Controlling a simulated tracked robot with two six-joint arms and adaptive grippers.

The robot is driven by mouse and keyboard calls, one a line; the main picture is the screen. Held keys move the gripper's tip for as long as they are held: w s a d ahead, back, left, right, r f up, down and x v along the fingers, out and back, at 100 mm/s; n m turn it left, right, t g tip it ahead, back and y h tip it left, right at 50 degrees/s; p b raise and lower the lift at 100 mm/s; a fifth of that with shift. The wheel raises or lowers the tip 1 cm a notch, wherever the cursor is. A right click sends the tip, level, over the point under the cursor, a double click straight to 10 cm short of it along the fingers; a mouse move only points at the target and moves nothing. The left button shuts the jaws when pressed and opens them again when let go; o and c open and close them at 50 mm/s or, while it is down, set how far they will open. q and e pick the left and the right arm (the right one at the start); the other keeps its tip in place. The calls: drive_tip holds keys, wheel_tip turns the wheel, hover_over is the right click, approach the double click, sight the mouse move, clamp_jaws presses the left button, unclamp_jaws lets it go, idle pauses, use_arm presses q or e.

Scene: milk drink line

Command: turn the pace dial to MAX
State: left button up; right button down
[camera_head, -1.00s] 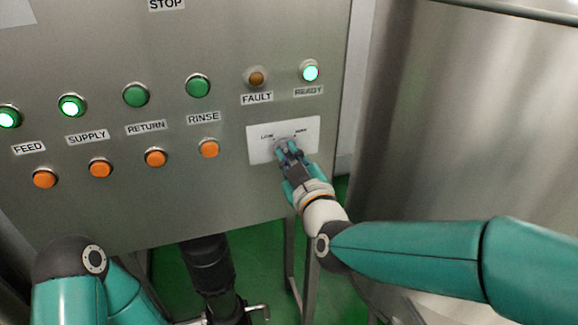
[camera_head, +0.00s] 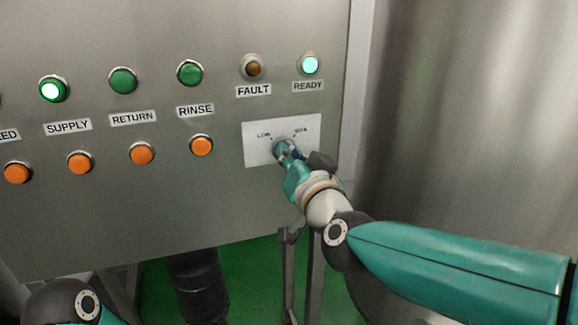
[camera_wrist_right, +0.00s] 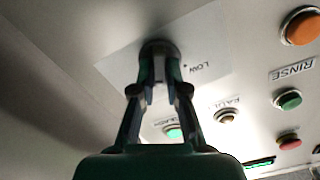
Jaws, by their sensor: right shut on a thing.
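The pace dial (camera_wrist_right: 158,48) is a dark round knob on a white plate (camera_head: 308,128) at the right of the steel panel. The plate has a LOW mark at its left and another mark at its right, too small to read surely. My right gripper (camera_head: 284,150) is at the dial, shut on it, and covers most of it in the head view. In the right wrist view my gripper's two fingers (camera_wrist_right: 158,75) close on the knob from either side. The dial's pointer is hidden. My left gripper is out of view; only part of that arm shows at the lower left.
Above the plate are the lit READY lamp (camera_head: 310,65) and the dark FAULT lamp (camera_head: 253,67). Green and orange buttons, such as the orange one under RINSE (camera_head: 201,145), lie to the left. A steel tank wall (camera_head: 470,120) stands at the right.

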drive_tip(key=shift+f+m+b, duration=0.2)
drive_tip(key=shift+m+b, duration=0.8)
drive_tip(key=shift+m, duration=1)
drive_tip(key=shift+d, duration=0.1)
drive_tip(key=c, duration=1.2)
unclamp_jaws()
drive_tip(key=shift+r, duration=0.1)
drive_tip(key=v, duration=1.2)
